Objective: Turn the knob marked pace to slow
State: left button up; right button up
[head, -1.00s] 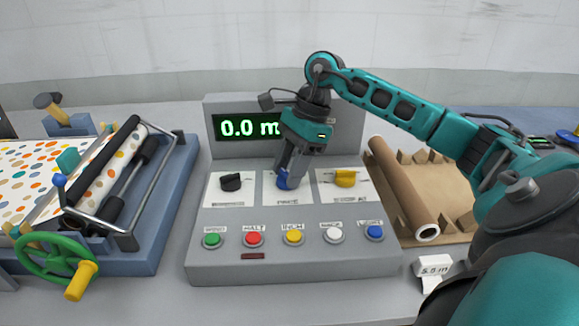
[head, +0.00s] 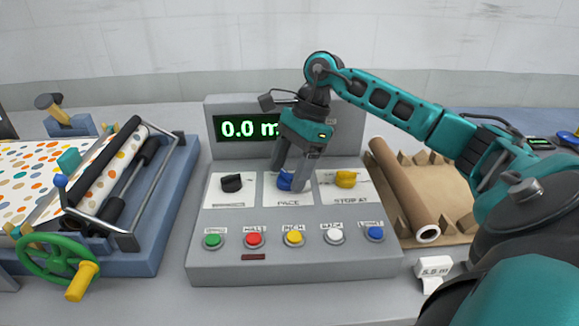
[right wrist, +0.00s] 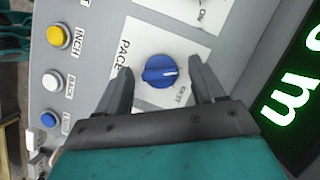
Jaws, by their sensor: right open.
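The blue knob marked PACE (head: 286,183) sits on a white plate in the middle of the grey console. It also shows in the right wrist view (right wrist: 159,71), where its white mark points right, towards the display side. A label that seems to read FAST (right wrist: 181,93) lies below the knob there; I cannot make out a slow label. My right gripper (head: 288,176) is open, its fingers on either side of the knob with gaps in the right wrist view (right wrist: 160,72). In the head view the fingers partly cover the knob. My left gripper is not in view.
A black knob (head: 232,183) and a yellow knob (head: 346,179) flank it. Several push buttons, including a red one (head: 254,239), line the console's front. The lit display (head: 240,129) is behind. A roller press (head: 165,200) stands left, a brown roll (head: 402,190) right.

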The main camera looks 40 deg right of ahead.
jog(key=w+v, duration=0.1)
jog(key=v, duration=1.2)
jog(key=shift+s+p, duration=0.45)
jog(key=shift+s, duration=0.05)
jog(key=shift+a, duration=0.1)
